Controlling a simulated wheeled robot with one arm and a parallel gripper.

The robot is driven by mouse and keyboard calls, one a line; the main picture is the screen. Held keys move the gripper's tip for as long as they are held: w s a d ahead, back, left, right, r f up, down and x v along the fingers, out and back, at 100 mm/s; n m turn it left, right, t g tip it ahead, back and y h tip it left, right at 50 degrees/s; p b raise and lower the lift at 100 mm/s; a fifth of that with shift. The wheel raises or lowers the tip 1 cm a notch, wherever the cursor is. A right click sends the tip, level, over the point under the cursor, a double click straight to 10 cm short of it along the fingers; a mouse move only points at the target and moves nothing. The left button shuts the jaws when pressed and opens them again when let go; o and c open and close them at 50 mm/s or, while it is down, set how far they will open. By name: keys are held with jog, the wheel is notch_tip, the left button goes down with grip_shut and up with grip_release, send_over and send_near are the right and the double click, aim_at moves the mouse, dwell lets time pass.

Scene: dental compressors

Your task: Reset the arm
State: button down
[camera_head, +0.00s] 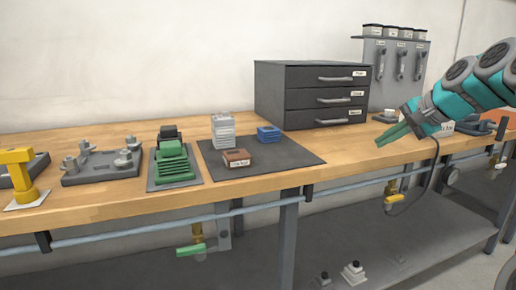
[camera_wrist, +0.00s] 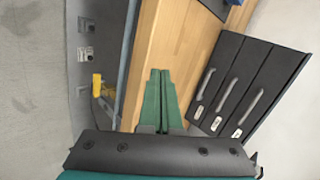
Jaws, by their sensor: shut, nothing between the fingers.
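My arm reaches in from the right in the head view. My gripper (camera_head: 392,134) has green fingers and hangs in the air at the right part of the bench, right of the dark drawer cabinet. In the wrist view my gripper (camera_wrist: 160,74) shows its two green fingers side by side, touching, with nothing between them. The wooden bench top (camera_wrist: 178,35) lies beyond the fingertips.
The drawer cabinet (camera_head: 312,95) stands at the back. A dark mat (camera_head: 285,152) holds a grey block stack (camera_head: 222,130), a brown block (camera_head: 237,157) and a blue part (camera_head: 268,133). A green ribbed part (camera_head: 174,165) and a grey fixture (camera_head: 101,165) stand left.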

jog(key=s+a+f+n+g, duration=0.5)
jog(key=s+a+f+n, duration=0.2)
jog(key=s+a+f, duration=0.8)
jog(key=s+f+n+g+h, duration=0.2)
jog(key=s+f, duration=0.6)
jog(key=s, duration=0.4)
jog(key=s+f+n+g+h, duration=0.2)
jog(key=s+f, duration=0.6)
jog(key=s, duration=0.5)
jog(key=shift+s+a+n+g, duration=0.2)
jog(key=shift+s+n+g, duration=0.1)
jog(key=shift+g, duration=0.2)
